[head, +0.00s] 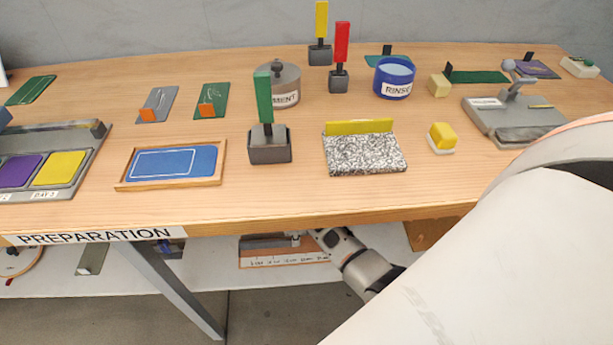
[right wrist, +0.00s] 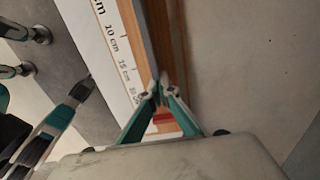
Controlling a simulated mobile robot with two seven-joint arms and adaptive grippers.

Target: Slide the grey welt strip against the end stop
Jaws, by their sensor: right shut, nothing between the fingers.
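The grey welt strip (head: 265,242) lies on a wooden board (head: 285,262) with a white centimetre scale, on the shelf below the table. In the right wrist view the strip (right wrist: 145,45) runs along the wooden rail (right wrist: 177,45). My right gripper (head: 300,236) is shut and empty at the board; in its wrist view the fingertips (right wrist: 159,85) are at the strip's near end. Whether they touch it is unclear. A red patch (right wrist: 163,118) shows between the fingers; I cannot tell whether it is the end stop. What looks like my left gripper (right wrist: 82,90) is at the left, its opening unclear.
The table (head: 300,205) labelled PREPARATION overhangs the shelf (head: 210,278). A table leg (head: 180,290) stands left of the board. A flat greenish strip (head: 92,258) lies farther left on the shelf. The shelf beside the rail is clear in the right wrist view.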

